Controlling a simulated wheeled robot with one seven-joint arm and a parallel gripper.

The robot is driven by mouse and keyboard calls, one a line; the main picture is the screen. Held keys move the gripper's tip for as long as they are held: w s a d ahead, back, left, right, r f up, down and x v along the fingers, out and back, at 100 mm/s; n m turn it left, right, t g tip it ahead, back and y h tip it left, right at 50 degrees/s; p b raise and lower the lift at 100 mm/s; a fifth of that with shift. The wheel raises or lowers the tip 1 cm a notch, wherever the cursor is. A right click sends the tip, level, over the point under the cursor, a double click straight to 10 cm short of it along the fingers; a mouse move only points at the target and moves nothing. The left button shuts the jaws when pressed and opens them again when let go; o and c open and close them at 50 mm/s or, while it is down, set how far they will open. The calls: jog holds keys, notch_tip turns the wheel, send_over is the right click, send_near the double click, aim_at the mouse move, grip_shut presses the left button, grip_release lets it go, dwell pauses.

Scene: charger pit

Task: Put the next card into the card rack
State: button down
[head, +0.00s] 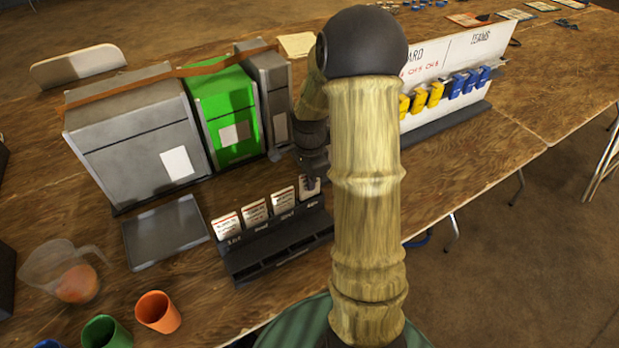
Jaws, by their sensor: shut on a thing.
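The dark card rack (280,262) stands on the wooden table in front of the boxes. Three white cards with red print stand side by side in its back row: the left card (226,226), the middle card (255,212) and the right card (283,199). My gripper (312,176) points down over the right end of this row, shut on a fourth card (309,189). That card is upright, in line with the others. I cannot tell whether it touches the slot floor. My arm hides the rack's far right end.
A grey box (135,140), a green box (225,110) and a narrow grey box (268,85) stand behind. A grey tray (165,235) lies left of the rack. A jug (65,270) and an orange cup (158,312) stand front left. A white board (455,55) stands right.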

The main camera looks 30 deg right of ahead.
jog(key=shift+w+f+b, duration=0.1)
jog(key=shift+f+b, duration=0.25)
jog(key=shift+f, duration=0.35)
jog(key=shift+a+f, duration=0.1)
jog(key=c, duration=1.5)
grip_release()
notch_tip(320, 180, up, 17)
jog(key=p, duration=0.1)
jog(key=shift+r, duration=0.2)
